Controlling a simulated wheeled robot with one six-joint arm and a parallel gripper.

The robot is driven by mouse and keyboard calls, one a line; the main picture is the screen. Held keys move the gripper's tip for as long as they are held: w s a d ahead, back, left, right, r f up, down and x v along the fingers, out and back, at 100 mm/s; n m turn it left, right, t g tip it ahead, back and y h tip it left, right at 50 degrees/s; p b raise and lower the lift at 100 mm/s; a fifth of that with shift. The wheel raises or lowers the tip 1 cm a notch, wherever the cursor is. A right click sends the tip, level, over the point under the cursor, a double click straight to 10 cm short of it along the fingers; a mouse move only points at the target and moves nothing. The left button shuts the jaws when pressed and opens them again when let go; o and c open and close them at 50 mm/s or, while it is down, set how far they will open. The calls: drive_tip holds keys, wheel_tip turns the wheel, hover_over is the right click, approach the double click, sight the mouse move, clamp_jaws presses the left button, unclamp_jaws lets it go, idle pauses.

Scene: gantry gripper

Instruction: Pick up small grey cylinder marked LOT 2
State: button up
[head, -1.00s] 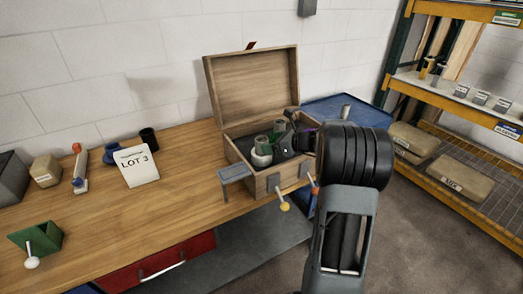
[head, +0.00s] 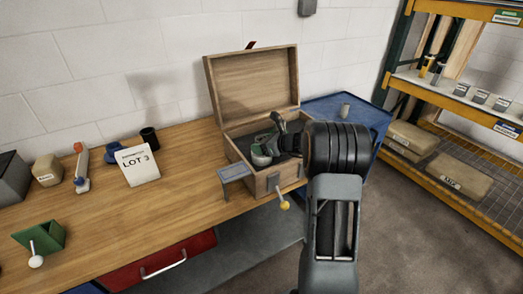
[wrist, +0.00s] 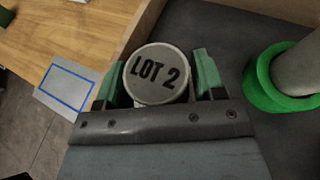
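The small grey cylinder marked LOT 2 (wrist: 158,73) stands between the two green-padded fingers of my gripper (wrist: 157,82) in the wrist view. The fingers flank it closely on both sides; whether they press on it is not clear. In the head view my gripper (head: 268,146) reaches down into the open wooden box (head: 252,178). The pale cylinder (head: 261,160) shows at the fingers there, with its label unreadable.
Another grey cylinder in a green ring (wrist: 285,78) stands right of my gripper in the wrist view. The raised box lid (head: 252,85) stands behind. A grey plate (head: 234,172) and yellow knob (head: 284,204) are at the box's front.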

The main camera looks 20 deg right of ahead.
drive_tip(key=c, duration=0.9)
